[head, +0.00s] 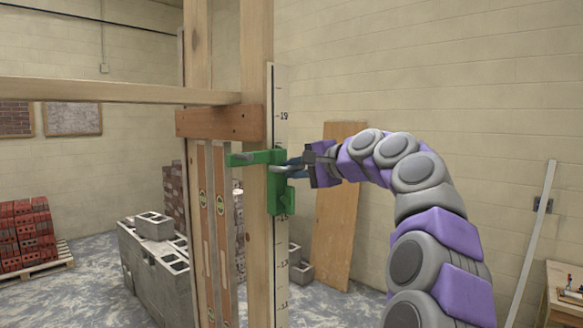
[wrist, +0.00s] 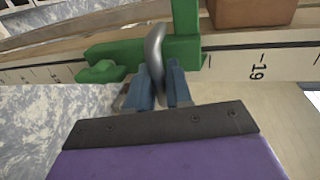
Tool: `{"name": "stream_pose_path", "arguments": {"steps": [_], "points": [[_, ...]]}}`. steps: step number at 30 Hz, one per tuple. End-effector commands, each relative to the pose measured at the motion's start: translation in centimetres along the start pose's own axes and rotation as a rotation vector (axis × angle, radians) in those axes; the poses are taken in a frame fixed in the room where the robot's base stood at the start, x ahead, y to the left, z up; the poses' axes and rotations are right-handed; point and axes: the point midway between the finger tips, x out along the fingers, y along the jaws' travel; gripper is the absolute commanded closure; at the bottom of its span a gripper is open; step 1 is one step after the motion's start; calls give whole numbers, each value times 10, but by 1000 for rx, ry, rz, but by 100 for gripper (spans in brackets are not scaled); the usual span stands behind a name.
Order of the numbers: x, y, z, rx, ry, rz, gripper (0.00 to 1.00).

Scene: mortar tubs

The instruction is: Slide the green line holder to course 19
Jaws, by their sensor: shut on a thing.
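The green line holder (head: 279,182) sits around the upright wooden post, against the marked pole (head: 281,90), below the 19 mark. In the wrist view the green holder (wrist: 185,48) lies along the scale, to the left of the printed 19. My gripper (head: 296,163) reaches it from the right. Its blue fingers (wrist: 165,87) are shut on the holder's grey rounded lever (wrist: 155,45), one finger on each side. The post hides part of the holder's far side.
A brown wooden block (head: 213,123) is fixed across the posts just above the holder, near the 19 mark. A horizontal timber (head: 120,90) runs left above it. Grey blocks (head: 155,226) and red bricks (head: 27,232) stand lower left. A plywood board (head: 338,205) leans behind.

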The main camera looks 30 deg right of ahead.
Motion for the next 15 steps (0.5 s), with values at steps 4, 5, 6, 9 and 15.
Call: {"name": "stream_pose_path", "arguments": {"steps": [4, 5, 6, 9, 15], "points": [[-8, -28, 3, -5, -1, -6, 100], [-9, -31, 3, -5, -1, -6, 100], [-10, -36, 3, -5, -1, -6, 100], [-13, -48, 3, -5, -2, -7, 100], [-17, -71, 4, -5, -2, -6, 100]]}}
